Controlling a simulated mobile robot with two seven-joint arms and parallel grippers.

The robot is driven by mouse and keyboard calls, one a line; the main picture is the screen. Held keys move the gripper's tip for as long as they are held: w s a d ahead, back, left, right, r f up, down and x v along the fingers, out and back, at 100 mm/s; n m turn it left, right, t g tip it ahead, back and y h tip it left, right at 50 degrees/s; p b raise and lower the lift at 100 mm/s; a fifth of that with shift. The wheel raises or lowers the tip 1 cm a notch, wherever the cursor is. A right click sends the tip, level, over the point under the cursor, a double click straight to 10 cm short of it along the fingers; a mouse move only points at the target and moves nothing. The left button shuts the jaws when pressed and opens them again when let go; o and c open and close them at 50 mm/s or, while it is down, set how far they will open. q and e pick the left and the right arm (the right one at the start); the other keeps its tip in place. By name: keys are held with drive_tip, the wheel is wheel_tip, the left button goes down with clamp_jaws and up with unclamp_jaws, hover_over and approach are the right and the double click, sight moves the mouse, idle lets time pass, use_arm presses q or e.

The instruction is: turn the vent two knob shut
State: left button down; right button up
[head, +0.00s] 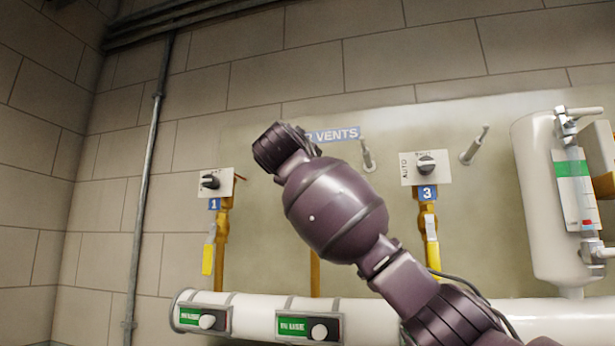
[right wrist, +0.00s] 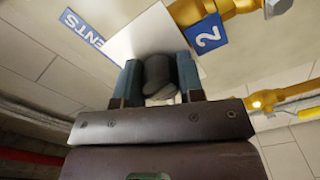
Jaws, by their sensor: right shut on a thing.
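In the right wrist view, the dark grey vent two knob (right wrist: 160,76) sits on a white plate (right wrist: 140,40) next to a blue "2" label (right wrist: 207,38). My right gripper (right wrist: 159,66) is shut on the knob, with one blue-grey finger on each side of it. In the head view, my right arm comes up from the lower right and covers the vent two knob and plate. The gripper's fingers cannot be made out there. Which way the knob points is hard to tell. My left gripper is in neither view.
Knob 1 (head: 210,181) is left of my arm and knob 3 (head: 426,165) is right of it, both on white plates above yellow valves. A white horizontal pipe (head: 255,313) runs below. A white tank (head: 545,205) stands at the right.

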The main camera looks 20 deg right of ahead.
drive_tip(key=shift+f+m, duration=0.15)
drive_tip(key=shift+m, duration=0.75)
drive_tip(key=o, duration=0.9)
drive_tip(key=shift+s+a, duration=0.1)
drive_tip(key=b+v, duration=0.2)
drive_tip(key=v, duration=0.8)
drive_tip(key=shift+s+a, duration=0.25)
